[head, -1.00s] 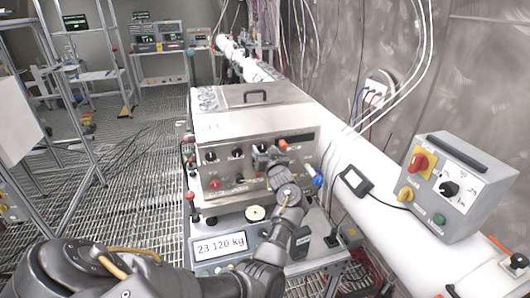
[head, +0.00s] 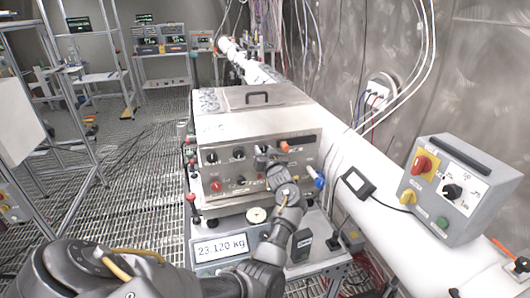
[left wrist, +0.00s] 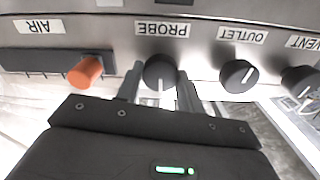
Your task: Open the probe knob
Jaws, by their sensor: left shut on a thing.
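The probe knob (left wrist: 160,72) is round and black with a white pointer line. It sits on the steel front panel under the PROBE label, which appears upside down in the left wrist view. My left gripper (left wrist: 160,80) has one finger on each side of this knob and is shut on it. In the head view my left gripper (head: 266,160) is at the front of the steel box (head: 255,128) and mostly hides the knob. The pointer line points toward the bottom of the left wrist view. My right gripper is not in view.
An orange lever (left wrist: 85,71) under the AIR label and the OUTLET knob (left wrist: 239,76) flank the probe knob. A scale display (head: 221,248) is below the box. A grey control box (head: 446,190) stands at right on the white pipe (head: 400,210).

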